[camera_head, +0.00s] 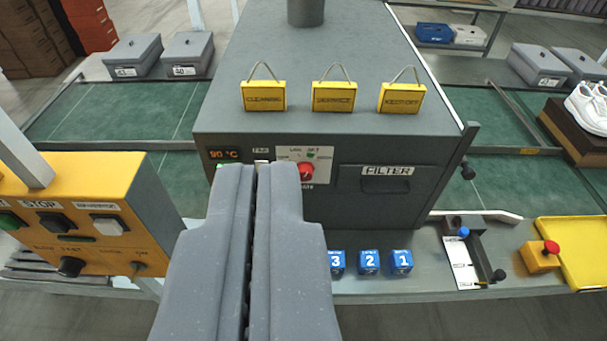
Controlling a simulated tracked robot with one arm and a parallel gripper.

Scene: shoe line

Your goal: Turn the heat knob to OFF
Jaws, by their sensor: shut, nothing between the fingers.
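A grey machine (330,128) stands ahead with a display reading 90 °C (224,154) on its front. Right of the display is a white label plate (322,155) with a red knob (306,170) and a small green mark; its lettering is too small to read surely. I cannot tell from the lettering whether this is the heat knob. My gripper (258,168) is shut and empty, its fingers side by side. Its tips show just left of the red knob and cover part of the front below the display. I cannot tell whether they touch the machine.
A yellow control box (90,205) with switches stands at left. Yellow tags (334,96) stand on the machine, and a FILTER drawer (385,180) is at its right. Blue numbered blocks (369,262) and a yellow tray (580,255) are on the bench. Green belts run both sides.

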